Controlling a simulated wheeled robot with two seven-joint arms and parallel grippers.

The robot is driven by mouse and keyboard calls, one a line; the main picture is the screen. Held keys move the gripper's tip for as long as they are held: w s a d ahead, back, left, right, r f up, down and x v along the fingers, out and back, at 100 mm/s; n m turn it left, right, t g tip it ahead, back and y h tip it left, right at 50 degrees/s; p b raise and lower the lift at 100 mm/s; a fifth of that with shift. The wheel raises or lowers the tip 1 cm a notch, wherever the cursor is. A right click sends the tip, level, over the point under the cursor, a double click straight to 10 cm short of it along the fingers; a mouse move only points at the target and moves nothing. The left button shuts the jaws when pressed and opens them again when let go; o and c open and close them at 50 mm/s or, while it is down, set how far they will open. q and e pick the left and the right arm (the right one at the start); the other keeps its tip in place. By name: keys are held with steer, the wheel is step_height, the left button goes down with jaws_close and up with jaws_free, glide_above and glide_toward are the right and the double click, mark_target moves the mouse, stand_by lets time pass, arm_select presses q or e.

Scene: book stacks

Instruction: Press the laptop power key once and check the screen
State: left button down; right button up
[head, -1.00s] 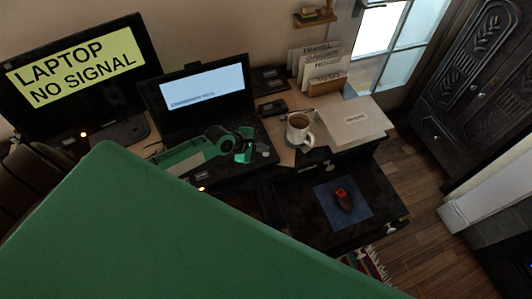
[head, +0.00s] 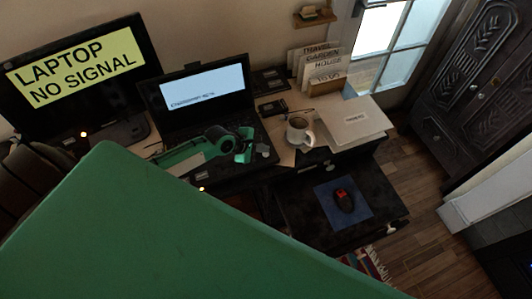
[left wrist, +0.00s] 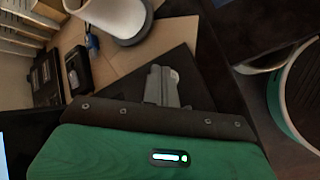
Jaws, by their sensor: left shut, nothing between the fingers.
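The open black laptop (head: 156,97) stands on the desk. Its screen (head: 205,86) is lit pale blue-white with one line of dark text too small to read. My left gripper (head: 263,150) is over the right part of the laptop's keyboard side. In the left wrist view the left gripper's grey fingers (left wrist: 163,82) are together and empty, above a dark surface. I cannot tell whether the fingertips touch a key, and the power key is not distinguishable. My left arm covers part of the keyboard. My right gripper is not in view.
A monitor (head: 75,63) at left reads "LAPTOP NO SIGNAL". A coffee mug (head: 299,131) stands close right of my left gripper; it also shows in the left wrist view (left wrist: 112,14).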

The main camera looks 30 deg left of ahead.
mark_target(263, 155)
arm_select(q)
steer(key=shift+f, duration=0.35)
steer(key=shift+f, duration=0.2)
stand_by(0.4)
steer(key=shift+r, duration=0.1)
steer(key=shift+r+p, duration=0.5)
steer(key=shift+p, duration=0.55)
step_height(263, 155, up, 6)
steer(key=p, duration=0.7)
stand_by(0.3)
